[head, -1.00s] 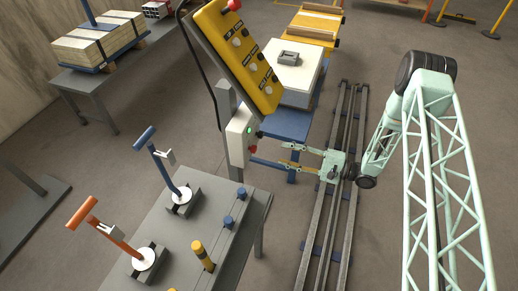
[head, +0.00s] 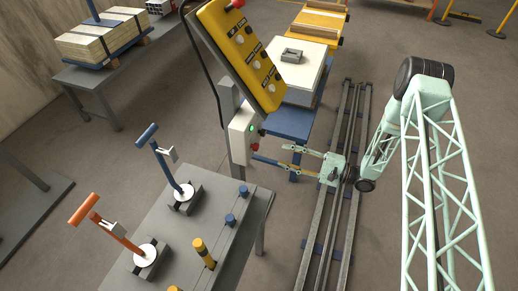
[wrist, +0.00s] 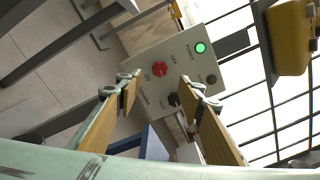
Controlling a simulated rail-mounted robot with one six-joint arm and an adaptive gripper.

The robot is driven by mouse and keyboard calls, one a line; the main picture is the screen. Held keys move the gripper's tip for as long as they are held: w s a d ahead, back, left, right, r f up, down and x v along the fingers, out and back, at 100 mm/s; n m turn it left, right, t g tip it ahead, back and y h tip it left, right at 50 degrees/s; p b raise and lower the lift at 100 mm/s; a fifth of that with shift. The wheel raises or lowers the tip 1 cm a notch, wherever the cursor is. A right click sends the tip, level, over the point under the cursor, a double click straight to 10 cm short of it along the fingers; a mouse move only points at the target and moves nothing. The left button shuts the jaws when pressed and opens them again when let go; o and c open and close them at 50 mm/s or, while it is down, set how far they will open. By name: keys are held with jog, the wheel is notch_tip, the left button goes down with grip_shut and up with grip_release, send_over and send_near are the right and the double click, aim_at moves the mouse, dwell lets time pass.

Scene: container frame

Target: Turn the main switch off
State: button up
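The light grey switch box (head: 238,140) stands on a post behind the grey table. In the wrist view its face (wrist: 142,49) carries a red knob (wrist: 160,68) with ON and OFF lettering beside it, a black knob (wrist: 174,99) and a lit green POWER lamp (wrist: 200,48). The red knob also shows in the head view (head: 255,147). My gripper (wrist: 158,88) is open and empty, its two fingers spread in front of the box. The red knob appears between and beyond the fingertips; no contact is visible. The exact knob angle is hard to read.
A yellow control pendant (head: 240,55) hangs above the box. The grey table (head: 218,235) with blue and orange levers is in front. A blue cart (head: 291,124) with a white block stands behind, beside floor rails (head: 318,225).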

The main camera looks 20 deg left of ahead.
aim_at(258, 148)
jog(key=shift+w+a+b, duration=0.2)
jog(key=shift+a+b, duration=0.05)
jog(key=shift+a, duration=2.9)
jog(key=shift+w+a+b, duration=0.15)
jog(key=shift+a+b, duration=0.05)
jog(key=shift+a, duration=2.95)
jog(key=shift+c, duration=0.6)
jog(key=c, duration=0.7)
